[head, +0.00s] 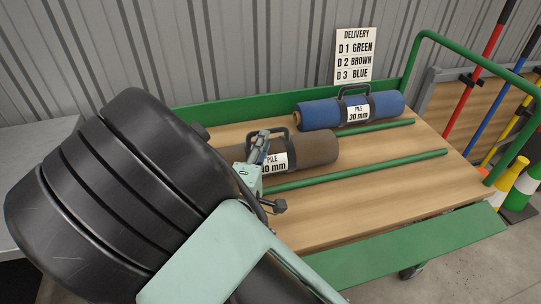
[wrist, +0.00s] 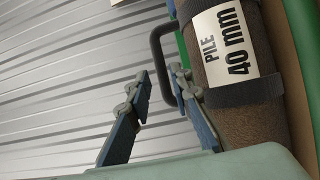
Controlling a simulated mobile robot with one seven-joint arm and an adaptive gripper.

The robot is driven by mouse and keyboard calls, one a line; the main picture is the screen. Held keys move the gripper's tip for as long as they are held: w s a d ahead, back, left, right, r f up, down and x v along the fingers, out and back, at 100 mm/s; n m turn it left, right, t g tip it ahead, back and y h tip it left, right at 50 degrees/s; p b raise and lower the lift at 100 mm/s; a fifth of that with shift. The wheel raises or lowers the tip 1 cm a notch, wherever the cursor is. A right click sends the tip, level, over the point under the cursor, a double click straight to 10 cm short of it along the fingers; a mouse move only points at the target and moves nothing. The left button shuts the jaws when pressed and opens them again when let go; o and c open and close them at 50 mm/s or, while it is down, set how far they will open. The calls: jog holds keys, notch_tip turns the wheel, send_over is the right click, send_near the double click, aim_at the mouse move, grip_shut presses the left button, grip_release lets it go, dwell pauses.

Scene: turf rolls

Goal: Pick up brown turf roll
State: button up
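The brown turf roll (head: 318,150) lies on the wooden deck of a green cart, partly hidden behind my gripper (head: 262,146). It has a black handle on top and a white "PILE" label. In the wrist view the brown roll (wrist: 245,122) fills the right side, and its label reads 40 mm. Its black handle (wrist: 156,50) stands out to the left of the roll. My gripper (wrist: 161,80) is open, with a finger on each side of the handle's lower part in the picture. I cannot tell whether the fingers touch it.
A blue turf roll (head: 318,114) marked 30 mm lies behind the brown one. Green rails (head: 350,172) run along the deck (head: 400,205), whose front right is bare. A delivery sign (head: 354,60) stands at the back. Coloured poles (head: 490,50) stand at the right.

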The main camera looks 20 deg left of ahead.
jog(key=w+b, duration=0.1)
jog(key=w, duration=0.1)
jog(key=w+b, duration=0.1)
jog(key=w, duration=0.2)
jog(key=shift+w+a+f, duration=0.15)
jog(key=shift+w, duration=0.15)
jog(key=shift+c, duration=0.7)
grip_shut()
jog(key=shift+r, duration=0.25)
